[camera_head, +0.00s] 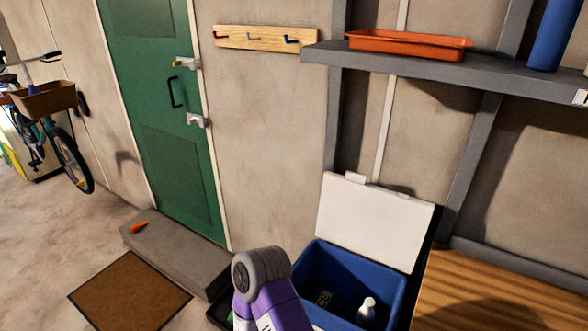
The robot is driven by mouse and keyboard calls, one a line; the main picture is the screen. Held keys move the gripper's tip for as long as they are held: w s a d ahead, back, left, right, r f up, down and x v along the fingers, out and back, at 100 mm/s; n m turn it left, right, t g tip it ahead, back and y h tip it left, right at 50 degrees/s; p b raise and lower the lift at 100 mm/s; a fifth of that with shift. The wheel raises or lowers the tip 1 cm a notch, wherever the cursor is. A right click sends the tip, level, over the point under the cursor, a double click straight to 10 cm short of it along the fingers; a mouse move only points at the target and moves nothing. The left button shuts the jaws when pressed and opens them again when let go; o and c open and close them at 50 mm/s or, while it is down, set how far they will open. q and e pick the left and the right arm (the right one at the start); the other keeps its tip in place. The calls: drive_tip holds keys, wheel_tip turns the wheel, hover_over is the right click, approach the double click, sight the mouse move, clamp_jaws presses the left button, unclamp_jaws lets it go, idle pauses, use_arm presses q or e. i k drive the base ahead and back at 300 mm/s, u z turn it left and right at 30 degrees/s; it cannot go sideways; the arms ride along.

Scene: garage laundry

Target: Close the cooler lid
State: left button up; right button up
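The cooler (392,287) is a blue open-topped box at the lower middle right. Its white lid (375,222) stands open, tilted up at the back of the box towards the wall. Inside the cooler are a white bottle (367,312) and a dark item with light lettering (323,299). A purple arm part of mine with a grey rounded joint comes up from the bottom edge and hides the cooler's left front part. No gripper fingers show, so neither of my grippers is in view.
A wooden slatted surface (500,290) lies right of the cooler. A grey shelf (440,68) with an orange tray (408,44) hangs above it. A concrete step (180,258) and brown mat (131,292) lie left, before a green door (160,120).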

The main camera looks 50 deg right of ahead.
sight(390, 228)
drive_tip(key=u, duration=0.1)
drive_tip(key=k, duration=0.4)
drive_tip(key=z, duration=1.1)
drive_tip(key=i, duration=0.55)
